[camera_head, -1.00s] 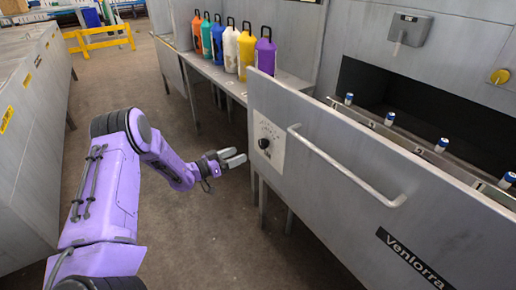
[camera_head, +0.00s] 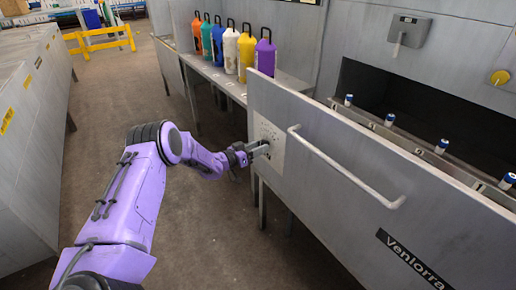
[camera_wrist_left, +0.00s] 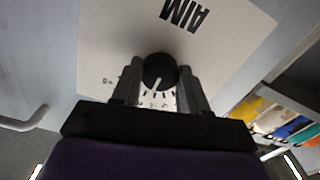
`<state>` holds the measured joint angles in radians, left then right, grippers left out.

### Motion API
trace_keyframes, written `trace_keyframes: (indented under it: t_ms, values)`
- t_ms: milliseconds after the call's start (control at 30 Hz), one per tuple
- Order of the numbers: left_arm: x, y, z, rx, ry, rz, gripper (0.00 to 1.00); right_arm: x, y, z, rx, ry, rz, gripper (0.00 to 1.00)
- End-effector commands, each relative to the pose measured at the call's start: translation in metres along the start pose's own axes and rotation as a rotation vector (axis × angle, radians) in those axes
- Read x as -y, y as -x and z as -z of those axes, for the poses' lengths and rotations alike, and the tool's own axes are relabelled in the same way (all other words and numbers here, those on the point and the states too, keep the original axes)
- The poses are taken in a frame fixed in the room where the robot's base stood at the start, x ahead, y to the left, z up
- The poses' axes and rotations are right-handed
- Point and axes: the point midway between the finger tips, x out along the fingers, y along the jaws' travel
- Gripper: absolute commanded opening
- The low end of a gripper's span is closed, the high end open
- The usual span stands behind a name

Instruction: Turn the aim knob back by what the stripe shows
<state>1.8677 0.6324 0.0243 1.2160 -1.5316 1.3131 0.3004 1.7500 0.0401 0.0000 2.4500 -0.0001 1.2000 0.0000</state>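The black aim knob (camera_wrist_left: 159,71) sits on a white panel (camera_wrist_left: 105,45) lettered "AIM", which appears upside down in the left wrist view. A pale mark on the knob points down towards the dial ticks in that view. My left gripper (camera_head: 262,150) is at the panel (camera_head: 268,132) on the grey machine front. In the left wrist view its fingers (camera_wrist_left: 161,75) stand on either side of the knob, very close to it. I cannot tell whether they press on it. In the head view the gripper hides the knob. My right gripper is not in view.
A rail handle (camera_head: 345,168) juts from the machine front, right of the panel. Several white-and-blue cylinders (camera_head: 389,119) stand along the conveyor behind it. Coloured bottles (camera_head: 246,50) line a shelf behind.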

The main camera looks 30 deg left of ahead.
Motion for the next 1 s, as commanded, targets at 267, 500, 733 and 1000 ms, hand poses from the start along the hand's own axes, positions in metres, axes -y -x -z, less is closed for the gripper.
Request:
trace_keyframes:
  t_ms: [267, 500, 733, 1000]
  values:
    - [0.000, -0.001, -0.003, 0.001, -0.112, -0.002, 0.13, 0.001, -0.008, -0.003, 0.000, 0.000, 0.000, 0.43]
    - [0.001, 0.000, 0.000, 0.000, -0.266, 0.000, 0.13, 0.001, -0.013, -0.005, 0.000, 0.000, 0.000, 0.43]
    - [0.001, 0.001, 0.000, 0.000, -0.264, 0.001, 0.50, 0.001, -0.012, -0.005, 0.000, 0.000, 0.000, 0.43]
    - [0.001, 0.000, 0.000, 0.000, -0.263, 0.001, 0.69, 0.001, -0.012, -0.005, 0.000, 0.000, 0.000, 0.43]
